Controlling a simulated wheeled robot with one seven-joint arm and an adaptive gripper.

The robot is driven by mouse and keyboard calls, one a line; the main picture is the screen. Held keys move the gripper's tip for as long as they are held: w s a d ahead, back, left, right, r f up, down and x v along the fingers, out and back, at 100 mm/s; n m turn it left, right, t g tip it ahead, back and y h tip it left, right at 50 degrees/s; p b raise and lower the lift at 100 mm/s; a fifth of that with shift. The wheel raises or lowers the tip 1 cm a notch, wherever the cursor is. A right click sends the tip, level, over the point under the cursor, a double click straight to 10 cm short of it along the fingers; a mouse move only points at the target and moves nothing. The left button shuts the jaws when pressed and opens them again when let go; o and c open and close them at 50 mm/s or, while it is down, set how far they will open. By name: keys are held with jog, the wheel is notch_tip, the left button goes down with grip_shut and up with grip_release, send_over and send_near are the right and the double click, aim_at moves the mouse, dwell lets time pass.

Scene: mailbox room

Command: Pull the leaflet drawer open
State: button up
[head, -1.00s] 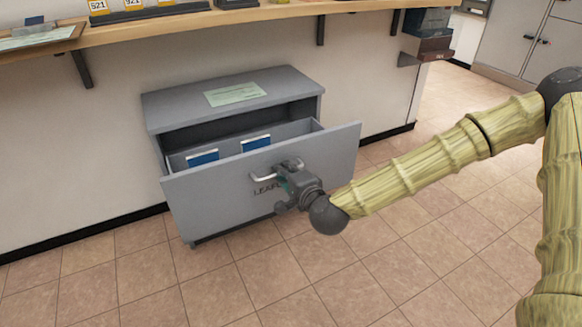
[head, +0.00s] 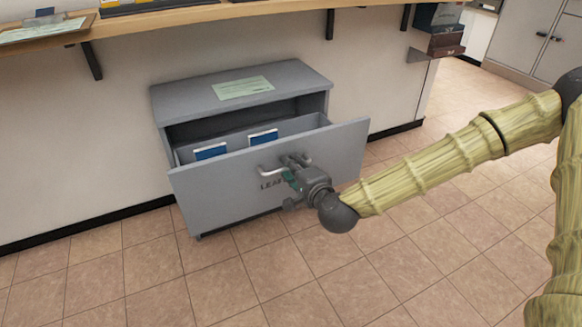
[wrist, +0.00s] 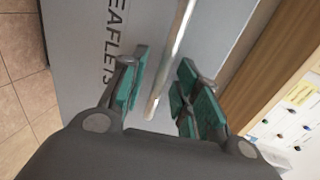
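The grey leaflet drawer (head: 225,195) stands well out of its low grey cabinet (head: 172,105), and its inside shows. Its silver bar handle (head: 268,171) is on the front panel, above the dark lettering. My gripper (head: 290,175) is at the right part of the handle. In the wrist view my gripper (wrist: 161,88) has its two green-padded fingers spread apart. The handle bar (wrist: 171,58) runs between them, with visible gaps on both sides.
Two blue-and-white leaflets (head: 211,151) stand in the drawer. A pale green sheet (head: 243,88) lies on the cabinet top. A wooden counter (head: 200,15) runs above along the wall. The tiled floor (head: 230,285) before the drawer is clear.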

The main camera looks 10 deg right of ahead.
jog(key=v, duration=0.6)
jog(key=shift+s, duration=0.3)
jog(key=shift+d, duration=0.15)
jog(key=s+a+f+n+g+p, duration=0.1)
jog(key=s+f+n+g, duration=0.3)
jog(key=s+f, duration=0.6)
jog(key=s+a+f+n+g+p, duration=0.1)
jog(key=s+f+n+g, duration=0.45)
jog(key=f, duration=0.85)
jog(key=s+d+f+n+g+h, duration=0.2)
jog(key=s+d+f, duration=0.1)
jog(key=s+d, duration=0.3)
jog(key=s+d+f+n+g+h+p, duration=0.1)
jog(key=s+d+f+g, duration=0.2)
jog(key=s, duration=0.4)
jog(key=s+d+f+n+h, duration=0.2)
jog(key=s+d+f, duration=0.25)
jog(key=s, duration=0.25)
notch_tip(320, 180, up, 38)
jog(key=p, duration=3.8)
jog(key=shift+w, duration=0.35)
